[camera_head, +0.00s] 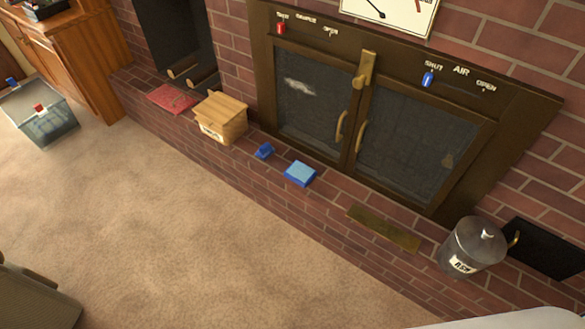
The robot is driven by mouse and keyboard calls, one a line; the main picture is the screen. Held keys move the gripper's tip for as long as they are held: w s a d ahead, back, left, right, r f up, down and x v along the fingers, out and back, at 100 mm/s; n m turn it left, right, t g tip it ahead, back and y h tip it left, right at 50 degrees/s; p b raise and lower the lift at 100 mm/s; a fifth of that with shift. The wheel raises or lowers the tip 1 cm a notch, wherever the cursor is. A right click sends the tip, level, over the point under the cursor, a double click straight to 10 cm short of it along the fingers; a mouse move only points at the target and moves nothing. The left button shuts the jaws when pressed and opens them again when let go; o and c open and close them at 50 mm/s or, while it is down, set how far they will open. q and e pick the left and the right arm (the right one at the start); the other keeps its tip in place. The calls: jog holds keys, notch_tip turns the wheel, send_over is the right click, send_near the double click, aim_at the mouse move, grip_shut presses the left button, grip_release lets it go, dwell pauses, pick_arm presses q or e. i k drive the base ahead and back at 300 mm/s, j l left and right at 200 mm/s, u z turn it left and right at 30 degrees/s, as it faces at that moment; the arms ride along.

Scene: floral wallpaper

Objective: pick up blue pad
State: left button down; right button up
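A small blue block-like thing with a lighter blue top (300,173) lies on the brick hearth, in front of the fireplace doors. It looks most like the blue pad. A smaller dark blue thing (264,151) lies just left of it on the hearth, apart from it; its exact shape is too small to tell. Neither of my grippers shows in the head view.
On the hearth are a red flat thing (171,98), a wooden box (220,118), a brass-coloured plate (384,228) and a lidded metal ash bucket (471,247). A clear bin (46,121) stands at left. The carpet (190,220) before the hearth is open.

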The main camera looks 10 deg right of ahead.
aim_at(265, 151)
jog(key=i+j+z, duration=0.1)
jog(key=z, duration=0.35)
jog(key=i+j+z, duration=0.15)
jog(key=z, duration=0.35)
jog(key=j+z, duration=0.2)
jog(key=z, duration=0.25)
